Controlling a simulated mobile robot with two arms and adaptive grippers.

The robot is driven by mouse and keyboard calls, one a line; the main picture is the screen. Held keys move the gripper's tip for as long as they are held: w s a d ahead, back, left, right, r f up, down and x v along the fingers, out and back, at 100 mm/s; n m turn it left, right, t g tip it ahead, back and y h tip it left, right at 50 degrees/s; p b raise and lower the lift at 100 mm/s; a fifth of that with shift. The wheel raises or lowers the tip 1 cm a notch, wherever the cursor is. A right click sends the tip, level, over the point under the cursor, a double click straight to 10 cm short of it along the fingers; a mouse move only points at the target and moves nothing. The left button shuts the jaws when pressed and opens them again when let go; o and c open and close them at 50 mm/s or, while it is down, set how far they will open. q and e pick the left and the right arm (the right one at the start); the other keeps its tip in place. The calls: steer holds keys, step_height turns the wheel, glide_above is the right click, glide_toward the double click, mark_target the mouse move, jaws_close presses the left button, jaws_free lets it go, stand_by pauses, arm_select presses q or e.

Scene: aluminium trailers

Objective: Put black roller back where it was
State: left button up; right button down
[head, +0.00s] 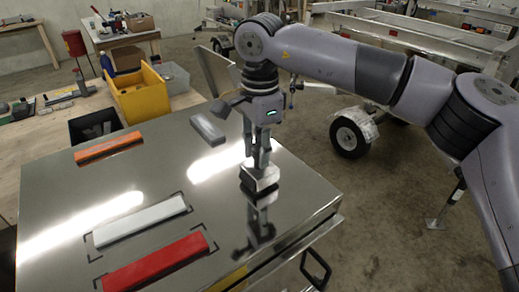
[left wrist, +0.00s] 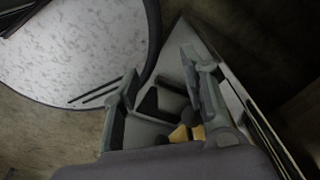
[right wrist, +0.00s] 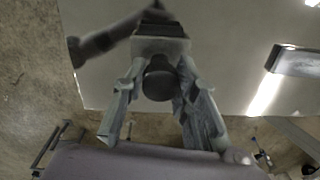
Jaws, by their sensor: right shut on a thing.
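My right gripper (head: 258,158) is upright over the right part of the shiny metal table (head: 60,200). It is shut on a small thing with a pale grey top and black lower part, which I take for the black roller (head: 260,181). The thing is at or just above the table top; I cannot tell if it touches. In the right wrist view, a dark rounded part (right wrist: 158,82) shows between the right fingers. My left gripper (left wrist: 160,95) is outside the head view; its fingers are apart in the left wrist view.
An orange bar (head: 108,147), a grey bar (head: 207,128), a white bar (head: 140,220) and a red bar (head: 155,262) lie on the table. Black corner marks surround the white and red bars. A yellow bin (head: 140,97) stands behind. The table's right edge is near the held thing.

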steer(key=c, duration=1.6)
jaws_free()
steer(key=shift+s+d+f, duration=0.1)
steer(key=shift+f, duration=0.5)
steer(key=shift+c, duration=0.2)
steer(key=o, duration=0.4)
steer(key=shift+w, duration=0.25)
steer(key=shift+c, duration=0.2)
steer(key=shift+r, duration=0.15)
steer(key=shift+s+r, duration=0.1)
steer(key=shift+s, duration=0.05)
